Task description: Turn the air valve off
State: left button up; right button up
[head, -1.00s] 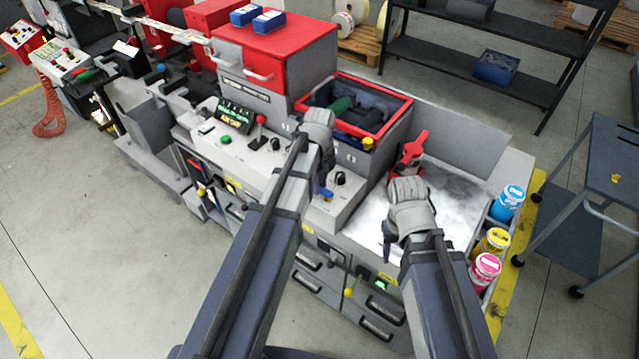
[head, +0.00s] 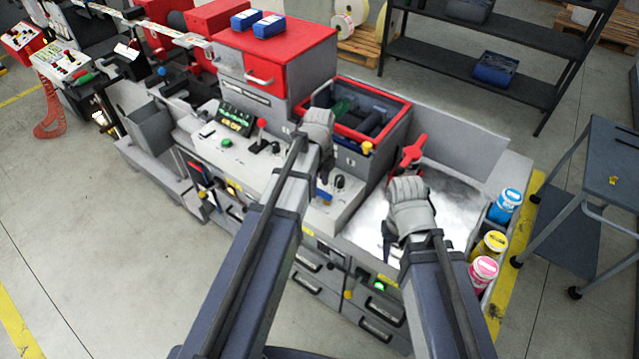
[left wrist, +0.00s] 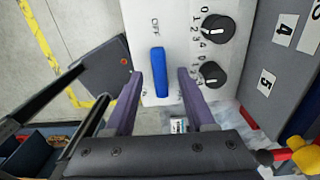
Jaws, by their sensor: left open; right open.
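A blue lever (left wrist: 158,72) stands upright in the left wrist view on a light panel (left wrist: 176,20), below the printed word OFF. The gripper is open, and I see no finger touching the lever. In the head view my left gripper (head: 324,176) is over the right part of the machine's front panel, its fingers mostly hidden by my wrist. A bit of blue (head: 324,193) shows just below it. My right gripper (head: 389,242) is open and empty over the pale worktop.
Two black knobs (left wrist: 215,28) (left wrist: 213,74) sit right of the lever. A red handle (head: 413,152) stands near my right wrist. A red-rimmed bin (head: 396,103) is behind my left wrist. Ink jars (head: 506,206) line the worktop's right edge; a cart (head: 612,160) stands beyond.

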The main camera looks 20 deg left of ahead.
aim_at(319, 192)
pick_arm(q)
notch_tip(319, 192, up, 6)
jog(key=p, duration=0.5)
jog(key=shift+r+p, duration=0.2)
jog(key=shift+p, duration=0.1)
jog(key=shift+s+n, duration=0.2)
jog(key=shift+n, duration=0.1)
jog(key=s+d+n, duration=0.1)
jog(key=s+n, duration=0.9)
jog(key=n, duration=1.1)
jog(key=s+d+f+m+b, duration=0.1)
jog(key=s+d+f+b, duration=0.2)
jog(key=f+b, duration=0.6)
jog(key=s+d+f+m+y+b, duration=0.1)
jog(key=s+d+f+m+b, duration=0.1)
jog(key=d+f+b, duration=0.6)
jog(key=shift+s+f+b, duration=0.55)
jog(key=shift+f+b, duration=0.35)
jog(key=shift+b, duration=0.1)
